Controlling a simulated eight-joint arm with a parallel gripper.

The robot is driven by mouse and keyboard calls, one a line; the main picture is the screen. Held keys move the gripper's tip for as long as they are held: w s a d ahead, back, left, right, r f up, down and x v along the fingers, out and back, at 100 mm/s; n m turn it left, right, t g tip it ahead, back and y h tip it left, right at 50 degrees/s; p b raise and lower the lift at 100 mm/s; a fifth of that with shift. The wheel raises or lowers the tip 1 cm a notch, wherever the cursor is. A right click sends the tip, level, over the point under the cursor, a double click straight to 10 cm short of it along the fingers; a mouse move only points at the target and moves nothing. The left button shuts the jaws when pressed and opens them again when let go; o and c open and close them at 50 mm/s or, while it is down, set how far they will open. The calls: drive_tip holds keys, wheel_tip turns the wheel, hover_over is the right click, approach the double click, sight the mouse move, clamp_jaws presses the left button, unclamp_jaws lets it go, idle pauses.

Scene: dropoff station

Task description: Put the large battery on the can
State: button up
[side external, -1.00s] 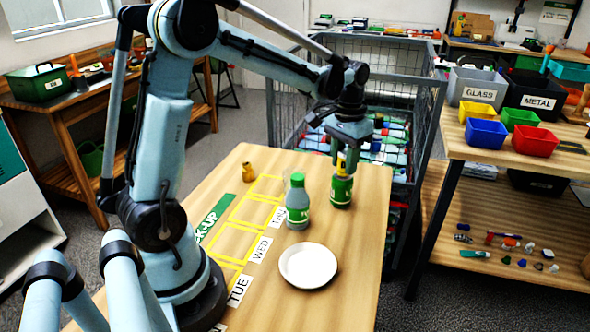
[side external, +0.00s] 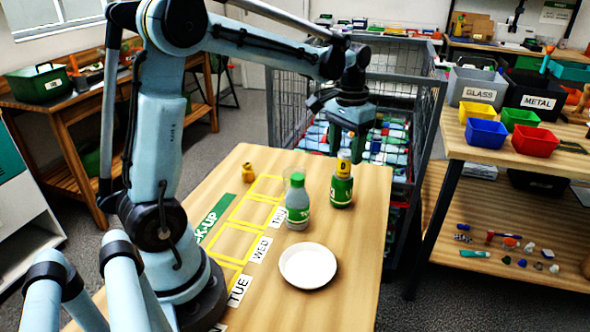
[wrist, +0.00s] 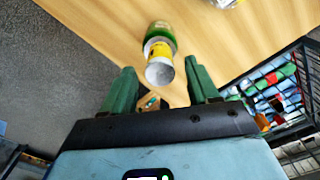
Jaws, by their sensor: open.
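The green can (side external: 341,192) stands upright on the wooden table near its far right part. The large battery (side external: 344,164), yellow with a silvery end, stands upright on the can's top. The wrist view shows the battery (wrist: 158,62) end-on, with the green can (wrist: 160,30) partly hidden behind it. My gripper (side external: 349,143) is just above the battery, pointing down. In the wrist view my gripper (wrist: 160,86) has its two green fingers spread apart, with a gap on both sides of the battery and nothing held.
A white plate (side external: 307,266) lies nearer the front. A small yellow-brown object (side external: 248,172) sits at the far left. A wire cage (side external: 405,110) stands behind the table.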

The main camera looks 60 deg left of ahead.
sight(345, 153)
wheel_tip(345, 153, up, 8)
drive_tip(key=shift+r, duration=0.25)
drive_tip(key=s+d+f+m+t, duration=0.2)
drive_tip(key=s+d+f+t, duration=0.5)
drive_tip(key=s+d, duration=0.3)
drive_tip(key=shift+s+d+f, duration=0.3)
drive_tip(key=shift+s+f, duration=0.1)
drive_tip(key=shift+s, duration=0.3)
